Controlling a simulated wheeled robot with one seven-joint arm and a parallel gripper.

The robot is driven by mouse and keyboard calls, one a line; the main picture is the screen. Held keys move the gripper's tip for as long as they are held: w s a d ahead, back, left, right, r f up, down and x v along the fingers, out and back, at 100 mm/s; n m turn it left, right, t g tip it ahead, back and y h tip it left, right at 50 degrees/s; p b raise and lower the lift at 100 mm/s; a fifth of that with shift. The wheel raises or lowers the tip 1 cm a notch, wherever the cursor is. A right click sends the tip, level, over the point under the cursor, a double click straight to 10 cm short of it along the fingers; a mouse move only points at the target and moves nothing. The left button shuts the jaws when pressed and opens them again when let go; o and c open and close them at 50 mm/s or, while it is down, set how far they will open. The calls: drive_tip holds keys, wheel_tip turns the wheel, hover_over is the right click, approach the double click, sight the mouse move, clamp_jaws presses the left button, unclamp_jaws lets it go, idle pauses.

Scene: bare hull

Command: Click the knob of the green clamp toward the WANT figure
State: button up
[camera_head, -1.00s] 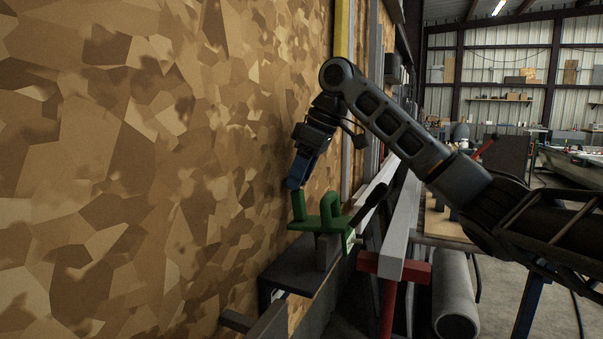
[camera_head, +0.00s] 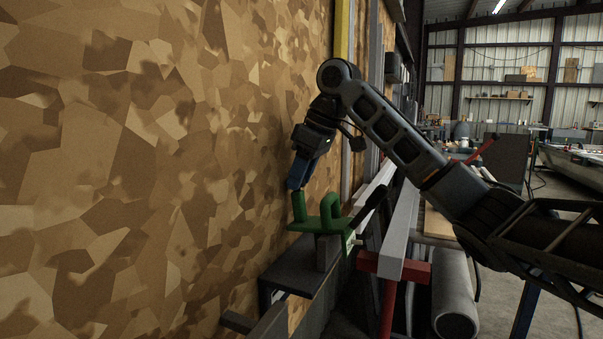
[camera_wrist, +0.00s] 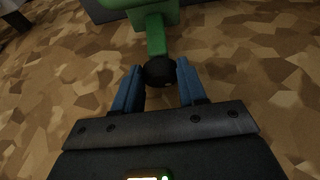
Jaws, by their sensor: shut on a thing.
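The green clamp (camera_head: 322,222) sits on a dark bracket beside the patterned wall in the head view. Its green body also shows at the top of the wrist view (camera_wrist: 155,32). The clamp's black round knob (camera_wrist: 159,71) is between the blue fingertips of my gripper (camera_wrist: 158,78). My gripper (camera_head: 296,187) comes down from above at the clamp's upper left end and is shut on the knob. The fingers hide the knob in the head view. I cannot make out a WANT figure in these frames.
A dark lever (camera_head: 370,207) slants up at the clamp's right. A pale rail (camera_head: 403,225), a red support (camera_head: 390,268) and a grey cylinder (camera_head: 452,292) stand further right. The patterned wall (camera_head: 140,170) fills the left side, close to my gripper.

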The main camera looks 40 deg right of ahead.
drive_tip(key=o, duration=1.1)
drive_tip(key=shift+c, duration=0.2)
drive_tip(key=v, duration=0.7)
drive_tip(key=shift+r, duration=0.35)
drive_tip(key=shift+s, duration=0.15)
